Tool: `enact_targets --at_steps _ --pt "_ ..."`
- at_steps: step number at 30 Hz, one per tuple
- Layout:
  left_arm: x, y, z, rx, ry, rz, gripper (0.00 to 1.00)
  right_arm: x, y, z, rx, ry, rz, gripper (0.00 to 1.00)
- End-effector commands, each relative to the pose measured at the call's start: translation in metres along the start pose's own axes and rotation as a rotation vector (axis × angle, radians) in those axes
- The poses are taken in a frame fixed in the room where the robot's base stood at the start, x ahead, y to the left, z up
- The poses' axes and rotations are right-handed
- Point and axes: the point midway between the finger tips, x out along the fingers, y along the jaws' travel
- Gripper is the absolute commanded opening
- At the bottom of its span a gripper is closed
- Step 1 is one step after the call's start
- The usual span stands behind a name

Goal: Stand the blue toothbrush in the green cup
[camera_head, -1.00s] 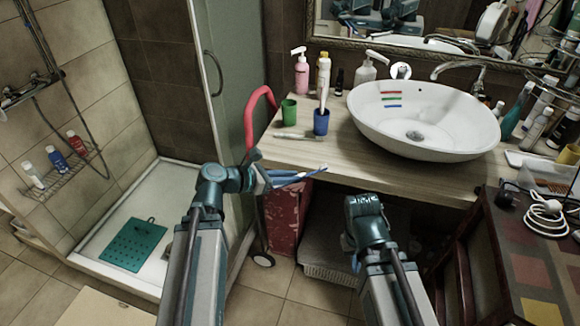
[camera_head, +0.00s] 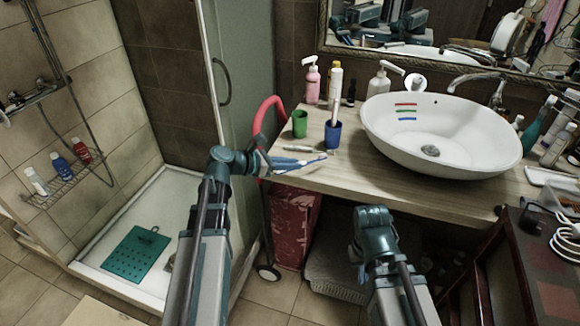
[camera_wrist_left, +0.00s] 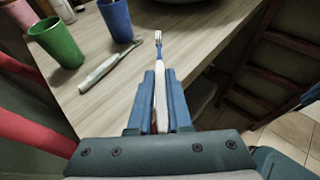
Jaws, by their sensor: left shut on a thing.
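My left gripper (camera_head: 264,163) is shut on the blue toothbrush (camera_head: 305,162). The brush points right, roughly level, by the counter's front left edge. In the left wrist view, the gripper (camera_wrist_left: 160,100) clasps its handle, and the blue neck and bristles (camera_wrist_left: 158,38) stick out ahead. The empty-looking green cup (camera_head: 299,124) stands upright on the counter beyond the gripper; it also shows at the left of the wrist view (camera_wrist_left: 57,42). The brush is apart from the cup. My right gripper (camera_head: 374,222) is low, in front of the counter; its fingers cannot be made out.
A blue cup (camera_head: 332,136) holding a white item stands right of the green cup. A pale, slim item (camera_head: 303,149) lies before them. Bottles (camera_head: 312,82) stand behind, the basin (camera_head: 375,135) at right. A red curved handle (camera_head: 262,115) rises at the counter's left.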

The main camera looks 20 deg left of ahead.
Motion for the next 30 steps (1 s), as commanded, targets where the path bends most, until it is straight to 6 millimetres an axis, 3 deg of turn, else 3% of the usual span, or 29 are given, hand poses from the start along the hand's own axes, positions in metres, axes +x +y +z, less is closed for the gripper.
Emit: enact_targets --at_steps 1,5,11,20,30 --pt "0.004 0.013 -0.001 0.0 0.0 0.001 0.0 0.002 0.0 0.0 0.0 0.0 0.0 0.0" --pt "0.006 0.022 -0.001 -0.001 0.0 0.001 0.0 0.003 0.0 0.0 0.0 0.0 0.0 0.0" --pt "0.006 0.021 -0.005 -0.001 0.0 0.002 0.0 0.007 -0.001 0.0 0.0 0.0 0.0 0.0" --pt "0.014 0.022 -0.037 -0.003 0.0 0.006 0.0 0.039 -0.004 -0.002 0.0 0.0 0.0 0.0" --pt "0.013 0.022 -0.036 -0.003 0.0 0.006 0.0 0.038 -0.004 -0.002 0.0 0.0 0.0 0.0"
